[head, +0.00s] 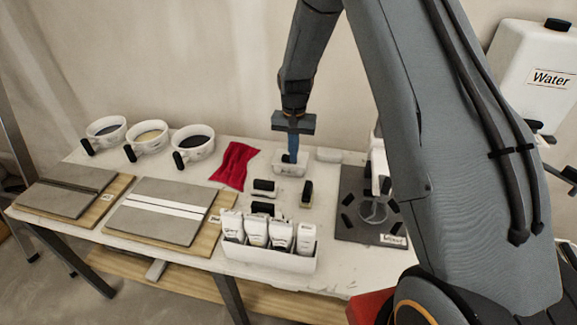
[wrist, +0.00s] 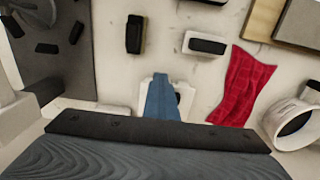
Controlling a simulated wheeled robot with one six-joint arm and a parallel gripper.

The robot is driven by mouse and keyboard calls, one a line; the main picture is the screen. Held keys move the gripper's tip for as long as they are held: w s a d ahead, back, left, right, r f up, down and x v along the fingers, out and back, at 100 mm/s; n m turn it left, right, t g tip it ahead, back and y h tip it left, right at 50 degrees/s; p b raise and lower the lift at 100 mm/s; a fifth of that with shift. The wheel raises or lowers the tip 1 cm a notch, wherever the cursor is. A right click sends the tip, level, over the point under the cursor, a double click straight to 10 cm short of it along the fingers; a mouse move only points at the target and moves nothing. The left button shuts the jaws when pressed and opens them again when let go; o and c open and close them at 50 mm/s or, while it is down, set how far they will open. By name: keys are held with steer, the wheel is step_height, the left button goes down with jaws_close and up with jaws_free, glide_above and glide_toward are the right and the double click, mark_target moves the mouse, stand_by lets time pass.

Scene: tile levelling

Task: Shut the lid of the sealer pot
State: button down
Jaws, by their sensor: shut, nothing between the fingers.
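A small white box (head: 287,168), which I take to be the sealer pot, stands near the back middle of the table. It also shows in the wrist view (wrist: 186,89), with a dark spot on it. My gripper (head: 293,158) points down at it with its blue fingers together and empty. In the wrist view the fingers (wrist: 162,98) cover much of the box. I cannot tell whether the fingertips touch it, or how its lid stands.
A red cloth (head: 234,164) lies to the left, with white mugs (head: 192,146) beyond it. Black-topped blocks (head: 264,189) lie in front, then a white holder of bottles (head: 268,257). A dark board (head: 357,231) is at the right. Tile panels (head: 160,209) fill the left front.

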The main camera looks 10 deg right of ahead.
steer(key=shift+s+a+f, duration=0.15)
steer(key=shift+s+f, duration=0.2)
steer(key=shift+f, duration=0.1)
steer(key=shift+s+a+f, duration=0.1)
steer(key=shift+s+f, duration=0.15)
steer(key=shift+f, duration=0.35)
steer(key=c, duration=1)
jaws_free()
steer(key=shift+r, duration=0.1)
step_height(320, 180, up, 8)
steer(key=p, duration=0.3)
steer(key=shift+p, duration=0.3)
